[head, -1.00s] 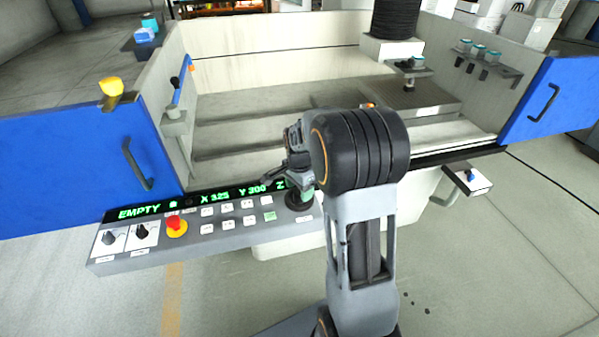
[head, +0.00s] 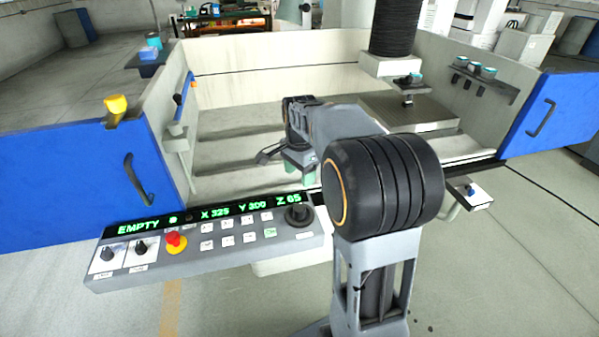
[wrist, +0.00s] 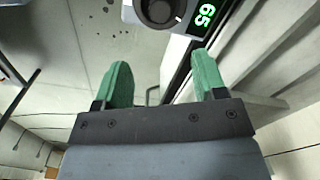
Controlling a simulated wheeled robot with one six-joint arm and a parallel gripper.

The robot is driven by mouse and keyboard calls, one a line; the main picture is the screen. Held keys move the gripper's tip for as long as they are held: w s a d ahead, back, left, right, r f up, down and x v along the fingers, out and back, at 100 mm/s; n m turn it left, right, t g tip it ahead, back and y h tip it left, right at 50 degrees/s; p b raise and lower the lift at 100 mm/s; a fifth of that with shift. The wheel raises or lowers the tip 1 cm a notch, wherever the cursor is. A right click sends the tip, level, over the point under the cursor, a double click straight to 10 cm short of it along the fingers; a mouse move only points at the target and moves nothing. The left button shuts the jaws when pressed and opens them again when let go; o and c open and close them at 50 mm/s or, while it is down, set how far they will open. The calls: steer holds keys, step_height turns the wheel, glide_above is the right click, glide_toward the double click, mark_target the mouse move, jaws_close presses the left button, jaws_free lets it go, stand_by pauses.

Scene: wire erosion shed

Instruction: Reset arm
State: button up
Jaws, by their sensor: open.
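My gripper (head: 285,165) is at the end of my arm, above the front edge of the machine's tank, beyond the control panel (head: 210,238). In the wrist view its two green fingers (wrist: 162,84) are apart with nothing between them. The panel display (head: 205,214) reads EMPTY, X 325, Y 300, Z 65.
A red stop button (head: 175,240) and two dark dials stand on the panel's left. Blue doors (head: 75,175) flank the open tank. A black wire spool (head: 395,25) stands at the back right. A small bracket (head: 470,195) juts out at the right.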

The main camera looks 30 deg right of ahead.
stand_by(0.4)
steer(key=s+a+n+t, duration=0.1)
steer(key=s+a+n, duration=0.3)
steer(key=s+n, duration=0.3)
steer(key=s+a+n+t+p, duration=0.1)
steer(key=s+a+n+t, duration=0.1)
steer(key=s+a+n, duration=0.3)
steer(key=s+n, duration=0.3)
steer(key=s, duration=0.1)
steer(key=shift+a+n+t, duration=0.2)
steer(key=shift+n+t, duration=0.1)
stand_by(0.8)
